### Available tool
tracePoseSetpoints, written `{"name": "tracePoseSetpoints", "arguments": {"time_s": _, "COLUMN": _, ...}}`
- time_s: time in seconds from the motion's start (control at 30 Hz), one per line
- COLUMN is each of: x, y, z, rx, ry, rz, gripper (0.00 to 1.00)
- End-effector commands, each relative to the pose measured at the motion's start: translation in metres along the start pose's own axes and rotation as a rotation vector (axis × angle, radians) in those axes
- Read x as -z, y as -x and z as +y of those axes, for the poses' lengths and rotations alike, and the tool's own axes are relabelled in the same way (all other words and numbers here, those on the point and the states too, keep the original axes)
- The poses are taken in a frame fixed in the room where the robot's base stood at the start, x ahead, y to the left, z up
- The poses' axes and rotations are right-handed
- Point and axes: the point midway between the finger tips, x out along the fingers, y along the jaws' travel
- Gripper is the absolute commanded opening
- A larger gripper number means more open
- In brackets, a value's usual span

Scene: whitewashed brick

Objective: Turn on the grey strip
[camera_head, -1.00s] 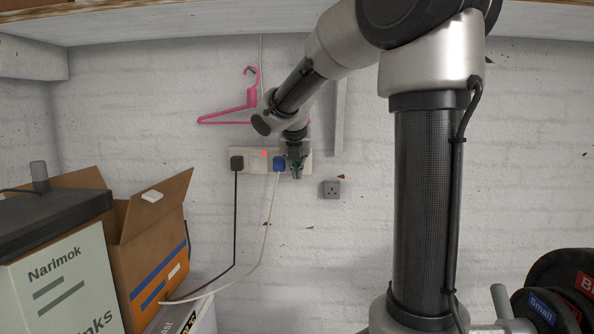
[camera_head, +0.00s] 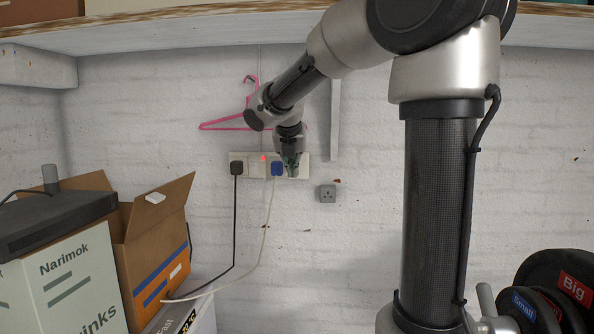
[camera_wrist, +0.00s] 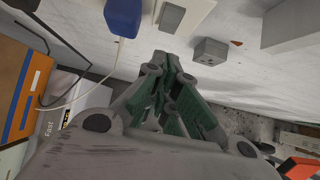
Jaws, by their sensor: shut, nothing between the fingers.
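A pale grey-cream power strip (camera_head: 304,160) is fixed level on the brick wall, and one end of it shows in the wrist view (camera_wrist: 190,12). A black plug (camera_head: 236,168) sits at its left and a blue plug (camera_head: 277,168) right of its middle. A small red-orange spot (camera_head: 263,157) shows between the plugs; I cannot tell if it is a lamp or a switch. My gripper (camera_head: 292,172) is shut and empty in front of the strip's right part, just right of the blue plug, and hides some of it. I cannot tell if the fingertips (camera_wrist: 168,58) touch it.
A grey single socket (camera_head: 328,194) is on the wall below right. A pink hanger (camera_head: 222,126) hangs above the strip, partly behind my arm. Cables hang towards an open cardboard box (camera_head: 155,245). Weight plates (camera_head: 552,290) are at lower right. A shelf (camera_head: 200,28) runs above.

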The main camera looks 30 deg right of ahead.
Motion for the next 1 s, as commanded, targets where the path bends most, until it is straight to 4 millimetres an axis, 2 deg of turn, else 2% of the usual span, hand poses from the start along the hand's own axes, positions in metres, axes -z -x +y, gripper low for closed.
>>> {"name": "tracePoseSetpoints", "arguments": {"time_s": 0.4, "x": 0.0, "y": 0.069, "z": 0.001, "rx": -0.003, "ry": 0.001, "rz": 0.001, "gripper": 0.0}}
{"name": "tracePoseSetpoints", "arguments": {"time_s": 0.5, "x": 0.001, "y": 0.08, "z": 0.001, "rx": -0.002, "ry": 0.0, "rz": 0.002, "gripper": 0.0}}
{"name": "tracePoseSetpoints", "arguments": {"time_s": 0.67, "x": 0.001, "y": 0.087, "z": 0.0, "rx": 0.0, "ry": 0.001, "rz": 0.004, "gripper": 0.0}}
{"name": "tracePoseSetpoints", "arguments": {"time_s": 1.0, "x": 0.004, "y": 0.086, "z": 0.0, "rx": 0.001, "ry": 0.001, "rz": 0.005, "gripper": 0.0}}
